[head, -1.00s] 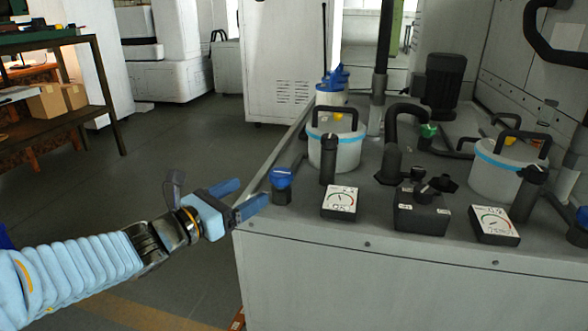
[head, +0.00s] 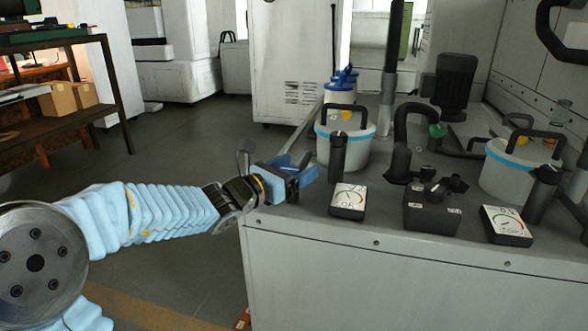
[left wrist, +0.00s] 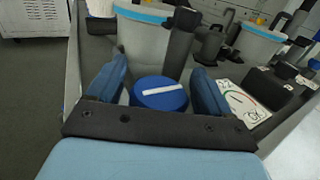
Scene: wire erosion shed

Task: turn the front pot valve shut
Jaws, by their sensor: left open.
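The front pot valve has a round blue knob (left wrist: 160,96) with a white bar across its top. In the left wrist view the bar lies nearly crosswise, slightly tilted. My left gripper (left wrist: 160,80) is open, with one blue finger on each side of the knob. I cannot tell whether the fingers touch it. In the head view the left gripper (head: 303,171) is at the near left corner of the machine top and mostly hides the knob. The near white pot (head: 342,150) with a blue band stands just behind. My right gripper is out of view.
A gauge (head: 348,200) sits close to the right of the gripper, with a dark switch box (head: 432,208) and a second gauge (head: 506,225) beyond. A black post (head: 337,153) stands beside the pot. Open floor lies left of the machine.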

